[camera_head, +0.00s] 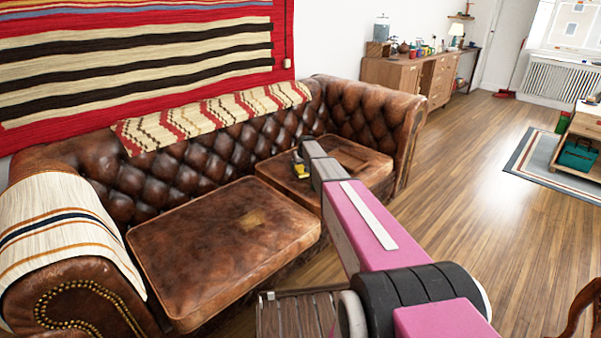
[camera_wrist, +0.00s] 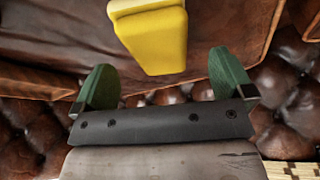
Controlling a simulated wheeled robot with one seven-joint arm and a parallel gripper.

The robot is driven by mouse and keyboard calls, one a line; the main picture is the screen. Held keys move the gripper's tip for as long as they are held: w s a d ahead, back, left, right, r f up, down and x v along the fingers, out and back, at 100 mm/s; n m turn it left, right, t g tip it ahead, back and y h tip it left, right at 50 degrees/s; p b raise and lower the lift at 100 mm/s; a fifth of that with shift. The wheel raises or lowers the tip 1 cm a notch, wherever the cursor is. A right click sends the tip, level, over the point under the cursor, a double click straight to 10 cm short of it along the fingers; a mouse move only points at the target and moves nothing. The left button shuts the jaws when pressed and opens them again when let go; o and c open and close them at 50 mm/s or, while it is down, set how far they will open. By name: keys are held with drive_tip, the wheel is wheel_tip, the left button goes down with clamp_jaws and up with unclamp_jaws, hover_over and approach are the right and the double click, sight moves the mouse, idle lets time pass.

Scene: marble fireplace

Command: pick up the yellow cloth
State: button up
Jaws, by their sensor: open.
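The yellow cloth (camera_wrist: 155,40) shows at the top centre of the wrist view as a thick, block-like yellow shape with a paler end face. It lies ahead of and between the two green fingers of my gripper (camera_wrist: 162,62), which are spread apart with nothing between their pads. In the head view a small yellow patch (camera_head: 298,157) shows beside the end of my arm, over the sofa's far seat cushion. My arm hides part of that area. I cannot tell whether the cloth touches the cushion.
The brown leather sofa (camera_head: 225,240) has a tufted back and a striped throw (camera_head: 215,115) on top. Another striped cloth (camera_head: 60,225) covers its near arm. A slatted wooden table (camera_head: 295,315) stands below my arm. Wooden floor (camera_head: 470,180) is open to the right.

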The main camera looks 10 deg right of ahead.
sight(301, 168)
drive_tip(key=x, duration=0.2)
drive_tip(key=shift+w+f, duration=0.3)
drive_tip(key=shift+f, duration=0.4)
drive_tip(key=shift+f, duration=0.1)
drive_tip(key=c, duration=1.1)
drive_tip(key=shift+r, duration=0.7)
wheel_tip(301, 168, up, 3)
drive_tip(key=s+a+r, duration=0.2)
drive_tip(key=a, duration=0.1)
drive_tip(key=s+a+r, duration=0.2)
drive_tip(key=a, duration=0.1)
drive_tip(key=s+a+r, duration=0.2)
drive_tip(key=a+r, duration=0.1)
drive_tip(key=a, duration=0.1)
